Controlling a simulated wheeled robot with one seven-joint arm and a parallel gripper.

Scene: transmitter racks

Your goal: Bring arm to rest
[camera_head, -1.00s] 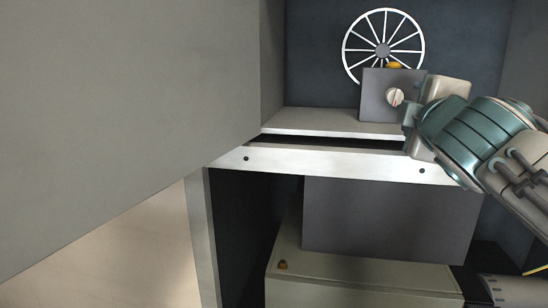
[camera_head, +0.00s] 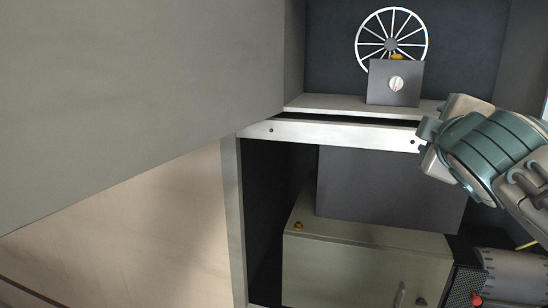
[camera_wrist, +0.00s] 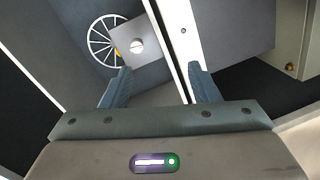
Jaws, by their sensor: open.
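My gripper shows in the wrist view (camera_wrist: 160,82) with its two blue-grey fingers spread apart and nothing between them. In the head view my arm's end comes in from the right, in front of the rack's right side; the fingertips are hidden there. A grey box with a round slotted knob (camera_head: 396,84) stands on the rack shelf (camera_head: 335,104), left of my arm and apart from it. The knob's slot stands close to upright. The box also shows in the wrist view (camera_wrist: 125,42), beyond the fingers.
A white spoked wheel (camera_head: 391,42) is on the rack's back wall. A large grey panel (camera_head: 130,90) fills the left. Below the shelf are a dark grey panel (camera_head: 385,190), a pale cabinet (camera_head: 340,265) and a motor-like unit (camera_head: 510,275).

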